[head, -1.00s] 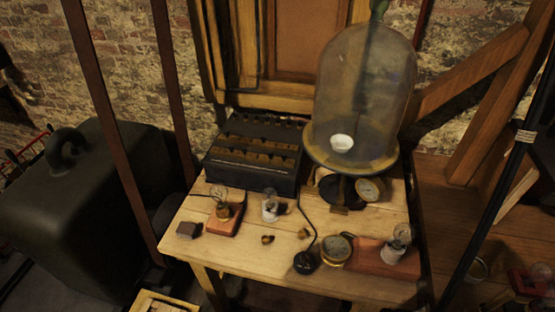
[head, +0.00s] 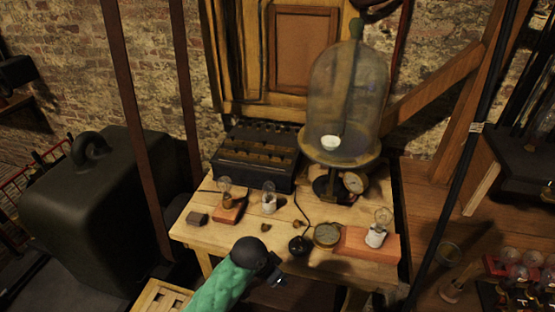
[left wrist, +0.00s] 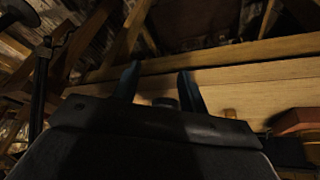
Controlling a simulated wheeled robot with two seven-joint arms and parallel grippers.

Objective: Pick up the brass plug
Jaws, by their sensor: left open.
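Two small brass pieces lie on the wooden table in the head view, one at the left (head: 265,227) and one at the right (head: 299,224). They are too small to tell which is the brass plug. My left gripper (head: 279,282) is in front of the table's front edge, apart from both pieces. In the left wrist view its two fingers (left wrist: 159,72) are spread, with nothing held. A small brownish piece (left wrist: 230,113) shows right of the fingers; I cannot tell what it is. My right gripper is not in view.
On the table (head: 215,256) stand a glass bell jar (head: 345,100), a black battery box (head: 255,160), a round brass gauge (head: 327,235), a black round-based item (head: 298,246) and bulbs on bases. A dark block (head: 197,218) lies at the left. Posts flank the table.

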